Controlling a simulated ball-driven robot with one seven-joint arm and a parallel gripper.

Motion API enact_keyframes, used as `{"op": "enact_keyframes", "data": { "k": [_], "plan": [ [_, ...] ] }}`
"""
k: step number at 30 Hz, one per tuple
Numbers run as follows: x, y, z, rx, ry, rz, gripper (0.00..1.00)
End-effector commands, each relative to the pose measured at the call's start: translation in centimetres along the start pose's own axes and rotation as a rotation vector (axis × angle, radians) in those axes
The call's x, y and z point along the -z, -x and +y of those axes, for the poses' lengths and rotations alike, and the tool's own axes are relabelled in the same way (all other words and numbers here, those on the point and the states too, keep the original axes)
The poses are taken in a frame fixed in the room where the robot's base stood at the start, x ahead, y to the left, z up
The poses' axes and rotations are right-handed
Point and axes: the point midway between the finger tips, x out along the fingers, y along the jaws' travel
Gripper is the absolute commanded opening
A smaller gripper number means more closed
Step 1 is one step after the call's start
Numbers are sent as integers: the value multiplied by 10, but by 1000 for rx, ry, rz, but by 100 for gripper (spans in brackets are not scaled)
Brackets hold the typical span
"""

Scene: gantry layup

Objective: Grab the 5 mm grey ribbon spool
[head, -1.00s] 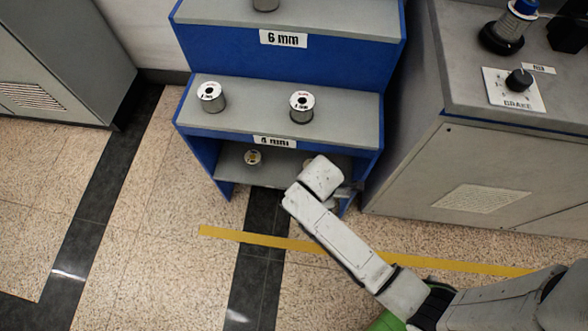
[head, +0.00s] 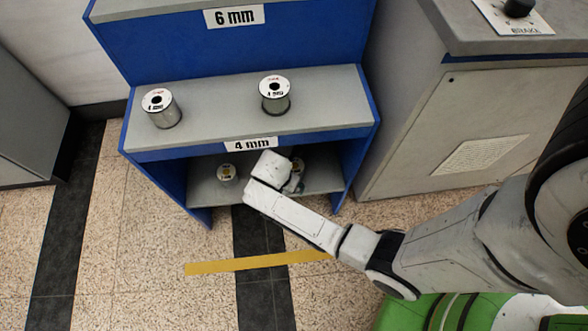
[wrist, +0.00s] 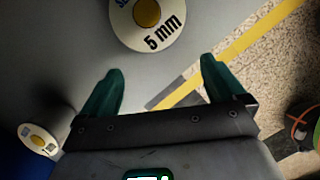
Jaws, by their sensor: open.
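The 5 mm spool (wrist: 168,32) lies ahead of my fingertips in the wrist view, its white label face with a yellow core cut off by the top edge. It appears to be the spool (head: 298,164) on the lower shelf in the head view, partly hidden by my wrist. My gripper (wrist: 160,88) is open and empty, its two teal fingers apart and short of the spool. In the head view the gripper is mostly hidden behind my wrist, at the front of the lower shelf.
Another yellow-cored spool (head: 227,173) stands left on the lower shelf; it also shows in the wrist view (wrist: 38,138). Two spools (head: 161,108) (head: 275,94) stand on the step above, over the 4 mm sign (head: 251,143). A grey cabinet (head: 455,125) is at right. Floor is clear in front.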

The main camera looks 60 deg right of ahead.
Motion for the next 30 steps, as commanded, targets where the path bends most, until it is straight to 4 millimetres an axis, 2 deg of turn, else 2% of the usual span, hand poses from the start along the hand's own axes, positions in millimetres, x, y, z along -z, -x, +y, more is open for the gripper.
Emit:
{"op": "enact_keyframes", "data": {
  "k": [5, 15, 18, 27, 30],
  "plan": [
    [-12, -4, 0, 0, -4, 0, 96],
    [-64, -20, 0, 0, -4, 1, 96],
    [-61, -29, -1, 0, -2, 1, 96],
    [-61, -29, -1, 0, -1, 1, 96],
    [-61, -29, -1, 0, -1, 1, 87]
  ]
}}
